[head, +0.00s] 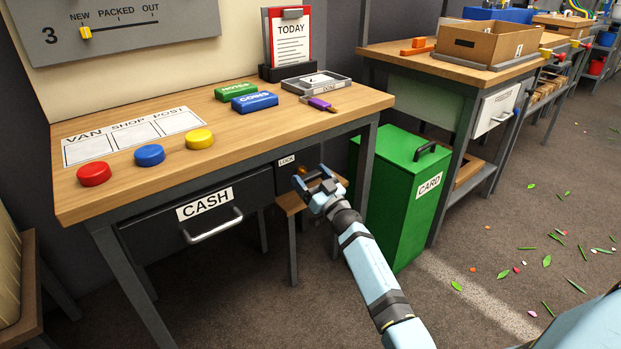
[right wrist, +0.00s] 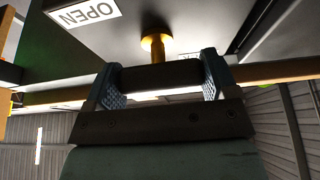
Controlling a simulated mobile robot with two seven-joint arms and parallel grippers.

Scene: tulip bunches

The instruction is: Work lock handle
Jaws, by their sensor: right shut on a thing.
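The lock handle (head: 301,171) shows as a small brass spot beside the LOCK label (head: 286,160), on the dark panel right of the cash drawer (head: 160,232). In the right wrist view its brass stem (right wrist: 156,44) meets a dark crossbar (right wrist: 160,77) between the fingers. My right gripper (head: 318,183) is at the handle, shut on that bar, with one finger at each end. An OPEN label (right wrist: 86,12) appears upside down at the upper left of the wrist view. The handle is mostly hidden in the head view. My left gripper is not in view.
The wooden desk top (head: 235,140) overhangs the lock, with red, blue and yellow buttons on it. A green CARD bin (head: 400,190) stands close to the right of my gripper. A small stool (head: 291,203) stands under the desk. Floor at the right has scattered leaves.

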